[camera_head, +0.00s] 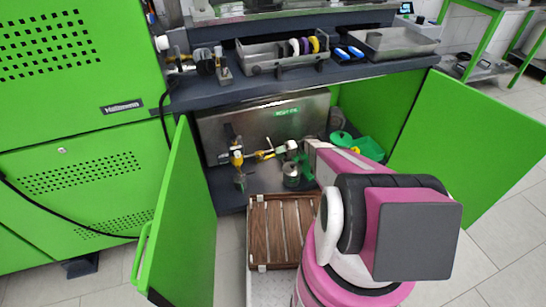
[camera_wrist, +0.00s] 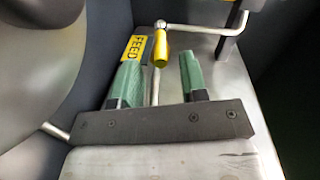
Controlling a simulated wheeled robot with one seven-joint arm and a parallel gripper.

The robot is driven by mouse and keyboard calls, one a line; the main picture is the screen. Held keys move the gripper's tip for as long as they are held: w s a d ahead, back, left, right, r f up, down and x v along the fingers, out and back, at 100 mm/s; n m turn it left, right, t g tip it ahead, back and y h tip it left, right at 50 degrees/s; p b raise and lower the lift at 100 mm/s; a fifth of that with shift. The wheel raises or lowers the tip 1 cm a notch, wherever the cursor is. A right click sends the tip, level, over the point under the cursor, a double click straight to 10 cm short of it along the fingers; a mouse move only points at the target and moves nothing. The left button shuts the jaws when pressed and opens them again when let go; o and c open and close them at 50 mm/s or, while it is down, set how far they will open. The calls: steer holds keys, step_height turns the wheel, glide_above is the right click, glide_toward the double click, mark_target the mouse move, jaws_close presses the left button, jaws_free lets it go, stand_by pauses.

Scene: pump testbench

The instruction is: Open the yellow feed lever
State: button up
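In the wrist view, the yellow feed lever (camera_wrist: 160,48) is a short yellow grip on a thin metal pipe. A yellow label reading FEED (camera_wrist: 133,48) is just left of it. My gripper (camera_wrist: 161,64) has two green fingers spread apart, one on each side of the lever's line. The lever shows between and just beyond the fingertips; I cannot tell whether either finger touches it. In the head view my pink and white arm reaches into the open cabinet and hides part of its right side. Yellow fittings (camera_head: 237,158) show at the cabinet's left; which one is the feed lever is unclear there.
Green cabinet doors stand open at left (camera_head: 178,225) and right (camera_head: 470,145). A wooden slatted crate (camera_head: 283,230) lies low in front of the cabinet. A dark worktop (camera_head: 210,97) with metal trays is above. In the wrist view, metal pipe (camera_wrist: 205,29) runs right from the lever.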

steer(key=v, duration=0.6)
steer(key=shift+d, duration=0.2)
steer(key=c, duration=0.5)
steer(key=shift+a+r+n+h, duration=0.3)
jaws_close()
steer(key=n+t+h, duration=0.3)
steer(key=n+h, duration=1)
steer(key=n, duration=0.2)
glide_toward(268, 157)
steer(key=x, duration=0.3)
steer(key=w+x, duration=0.1)
steer(key=x, duration=0.1)
steer(key=shift+d, duration=0.4)
steer(key=shift+s+d+f, duration=0.1)
steer(key=shift+s+f, duration=0.05)
steer(key=shift+f, duration=0.55)
